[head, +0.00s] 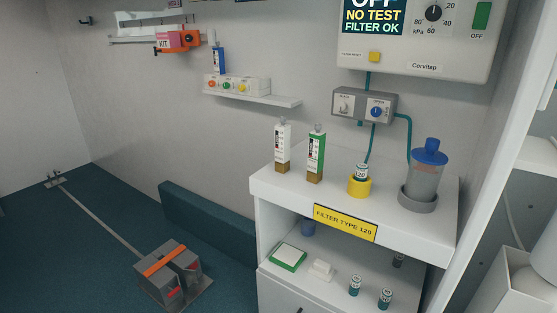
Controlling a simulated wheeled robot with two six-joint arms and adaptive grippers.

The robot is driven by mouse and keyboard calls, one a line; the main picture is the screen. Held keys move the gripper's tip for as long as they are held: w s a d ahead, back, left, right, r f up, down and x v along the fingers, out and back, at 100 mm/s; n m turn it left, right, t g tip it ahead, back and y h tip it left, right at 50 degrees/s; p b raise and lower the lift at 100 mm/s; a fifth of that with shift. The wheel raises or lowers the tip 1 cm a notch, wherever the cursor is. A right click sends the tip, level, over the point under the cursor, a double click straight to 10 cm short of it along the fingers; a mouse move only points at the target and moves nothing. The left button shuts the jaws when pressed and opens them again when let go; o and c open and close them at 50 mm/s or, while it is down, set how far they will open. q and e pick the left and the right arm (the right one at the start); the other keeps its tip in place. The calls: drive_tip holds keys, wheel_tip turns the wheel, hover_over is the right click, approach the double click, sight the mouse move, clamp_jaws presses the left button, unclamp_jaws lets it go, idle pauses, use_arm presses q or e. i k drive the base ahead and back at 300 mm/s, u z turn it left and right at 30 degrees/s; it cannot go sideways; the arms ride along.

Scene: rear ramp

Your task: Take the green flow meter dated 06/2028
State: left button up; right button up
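A green flow meter (316,155) with a white label panel and a brown base stands upright on the white cabinet top (268,186), towards its left part. A similar white flow meter (283,146) stands just left of it, apart from it. A blue meter-like item (218,60) stands upright by the wall shelf at upper left. The dates on the labels are too small to read. Neither of my grippers shows in the head view.
A grey valve box (364,105) with hoses hangs above. Small items lie on the lower shelf (330,289). A grey box (171,272) sits on the floor.

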sight(316, 143)
drive_tip(key=z, duration=0.1)
drive_tip(key=k, duration=0.45)
drive_tip(key=u, duration=0.95)
drive_tip(key=i, duration=1)
drive_tip(key=z, duration=0.55)
drive_tip(key=i, duration=0.85)
drive_tip(key=z, duration=0.8)
